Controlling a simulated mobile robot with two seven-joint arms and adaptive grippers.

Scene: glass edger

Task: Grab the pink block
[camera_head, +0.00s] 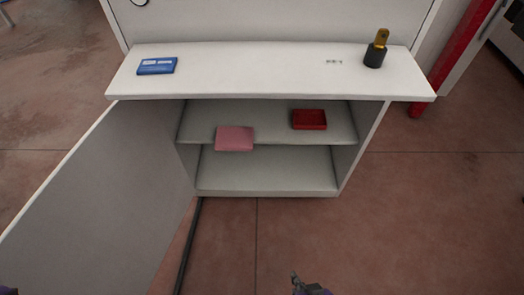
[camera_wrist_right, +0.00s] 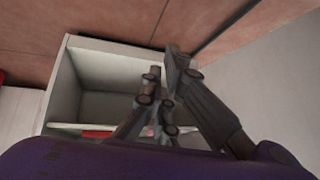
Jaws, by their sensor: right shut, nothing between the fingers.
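The pink block (camera_head: 234,138) is a flat rectangular piece lying on the upper shelf inside the open cabinet, left of the middle and at the shelf's front edge. My right gripper (camera_head: 299,284) is low in the head view, in front of the cabinet and well apart from the block. In the right wrist view its dark fingers (camera_wrist_right: 164,75) are shut and empty, with the cabinet behind them. They hide part of the shelf there, and I cannot clearly make out the block.
A red tray (camera_head: 309,119) is on the same shelf (camera_head: 272,120), right of the block. The cabinet top (camera_head: 260,72) holds a blue case (camera_head: 157,66) and a black-and-gold tool (camera_head: 376,50). An open door (camera_head: 105,205) stands at left. The floor at right is clear.

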